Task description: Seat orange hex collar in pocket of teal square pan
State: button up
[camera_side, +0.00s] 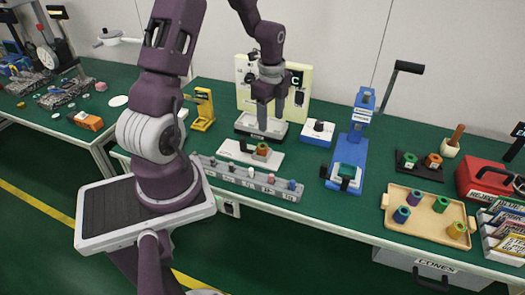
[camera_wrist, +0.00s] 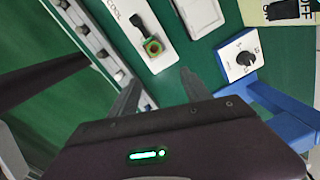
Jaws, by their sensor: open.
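An orange ring-shaped collar (camera_side: 433,160) stands on a dark pad at the right in the side view, beside a green one. I cannot tell its exact shape. A small teal-green square (camera_side: 347,171) sits at the foot of the blue press; whether it is the pan is unclear. A small orange and green piece (camera_side: 262,150) sits on the white clamp fixture. In the wrist view this piece (camera_wrist: 153,47) shows a green outline around orange, with a dark middle. My gripper (camera_side: 272,113) is above the bench behind that fixture. Its fingers (camera_wrist: 160,87) are apart and empty.
A wooden tray (camera_side: 425,232) with several coloured collars lies front right. The blue press (camera_side: 350,150) with a tall handle stands right of my gripper. A grey rail (camera_side: 240,180) with several small pegs runs along the front edge. A knob box (camera_side: 318,133) stands between.

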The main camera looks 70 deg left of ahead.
jog(key=m, duration=0.2)
send_over(262, 144)
jog(key=d, duration=0.2)
jog(key=f, duration=0.5)
jog(key=shift+a+f, duration=0.1)
jog(key=shift+a, duration=0.15)
jog(key=f, duration=0.7)
jog(key=shift+s+a+f, duration=0.1)
jog(key=shift+s+a, duration=0.05)
jog(key=shift+a, duration=0.2)
grip_shut()
